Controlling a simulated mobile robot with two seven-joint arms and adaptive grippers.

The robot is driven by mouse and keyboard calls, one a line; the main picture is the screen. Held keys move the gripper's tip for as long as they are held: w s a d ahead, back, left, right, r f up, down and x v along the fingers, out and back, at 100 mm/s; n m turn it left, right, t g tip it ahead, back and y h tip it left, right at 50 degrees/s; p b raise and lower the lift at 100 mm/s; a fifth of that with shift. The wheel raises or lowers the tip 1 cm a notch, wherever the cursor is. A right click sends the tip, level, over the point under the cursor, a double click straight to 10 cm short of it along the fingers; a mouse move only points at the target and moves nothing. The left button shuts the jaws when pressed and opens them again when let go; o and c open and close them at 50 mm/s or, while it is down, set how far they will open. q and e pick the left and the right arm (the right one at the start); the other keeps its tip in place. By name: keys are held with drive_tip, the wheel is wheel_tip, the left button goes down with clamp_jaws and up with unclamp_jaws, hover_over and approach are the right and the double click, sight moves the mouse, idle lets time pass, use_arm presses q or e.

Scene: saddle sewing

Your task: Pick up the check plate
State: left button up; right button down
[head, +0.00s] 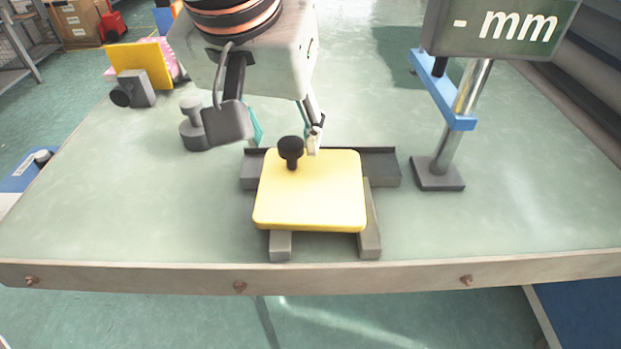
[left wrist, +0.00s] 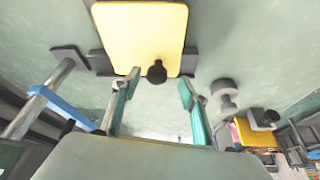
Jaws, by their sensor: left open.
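The check plate (head: 312,200) is a flat yellow square with rounded corners and a black knob (head: 290,150) near its far edge. It lies flat on a dark grey stand (head: 382,166). In the left wrist view the plate (left wrist: 140,35) is at the top, with its knob (left wrist: 156,72) between the lines of the two fingers. My left gripper (head: 286,130) is open and empty, its fingers (left wrist: 160,90) apart on either side of the knob in the picture. I cannot tell their exact height above it. My right gripper is not in view.
A gauge with a "- mm" display (head: 505,25) stands on a metal post with a blue clamp (head: 441,92) at right. A grey knobbed weight (head: 192,125) stands at left. Behind it is an upright yellow plate (head: 140,65) with a grey block. The table front is clear.

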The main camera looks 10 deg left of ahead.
sight(290, 145)
use_arm(q)
drive_tip(key=x, duration=0.3)
drive_tip(key=b+x, duration=0.1)
drive_tip(key=shift+w+d+f, duration=0.15)
drive_tip(key=shift+d+f, duration=0.05)
drive_tip(key=shift+d, duration=0.05)
drive_tip(key=shift+r, duration=0.15)
clamp_jaws()
drive_tip(key=shift+r, duration=0.1)
